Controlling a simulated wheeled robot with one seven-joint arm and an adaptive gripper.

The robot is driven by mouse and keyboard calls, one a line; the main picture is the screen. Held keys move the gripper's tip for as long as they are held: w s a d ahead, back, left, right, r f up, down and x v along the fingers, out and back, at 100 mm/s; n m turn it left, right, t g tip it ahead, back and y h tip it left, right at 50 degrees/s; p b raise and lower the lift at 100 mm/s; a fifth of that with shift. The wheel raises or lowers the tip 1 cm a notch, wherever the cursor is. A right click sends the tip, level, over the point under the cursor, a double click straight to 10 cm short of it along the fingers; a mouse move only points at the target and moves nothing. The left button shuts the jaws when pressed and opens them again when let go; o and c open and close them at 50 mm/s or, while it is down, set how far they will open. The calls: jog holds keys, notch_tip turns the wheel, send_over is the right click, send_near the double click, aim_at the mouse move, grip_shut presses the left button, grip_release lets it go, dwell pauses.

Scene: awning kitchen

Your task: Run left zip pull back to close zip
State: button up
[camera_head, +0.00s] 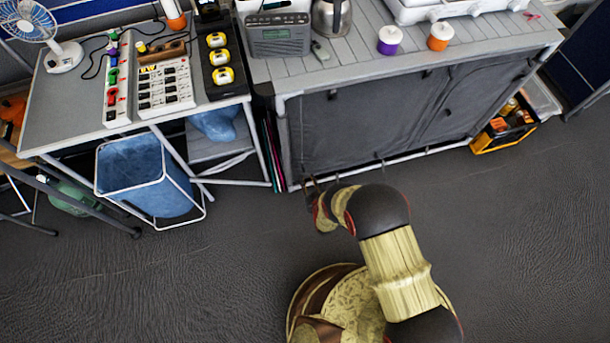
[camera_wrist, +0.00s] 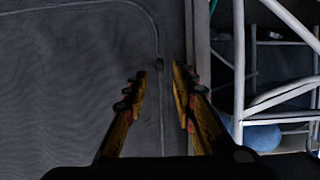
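The grey fabric cabinet front (camera_head: 370,125) stands under the slatted counter. In the wrist view the fabric (camera_wrist: 70,80) shows a thin zip line that runs along one side and curves round a corner. A small dark zip pull (camera_wrist: 160,65) sits on this line near the curve. My gripper (camera_wrist: 159,71) is open, with one finger on each side of the zip line and the pull between or just beyond the tips. Contact with the pull cannot be told. In the head view my gripper (camera_head: 312,183) is low at the cabinet's left corner; the pull is hidden there.
A pale cabinet post (camera_wrist: 203,45) and a white metal frame (camera_wrist: 239,60) stand close beside my gripper. A blue bin (camera_head: 145,175) stands left of the cabinet and an orange-edged crate (camera_head: 503,128) at its right end. The floor (camera_head: 520,240) in front is clear.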

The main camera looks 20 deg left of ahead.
aim_at(304, 171)
jog(key=shift+b+x, duration=0.95)
jog(key=shift+x, duration=1.65)
jog(key=c, duration=0.3)
grip_shut()
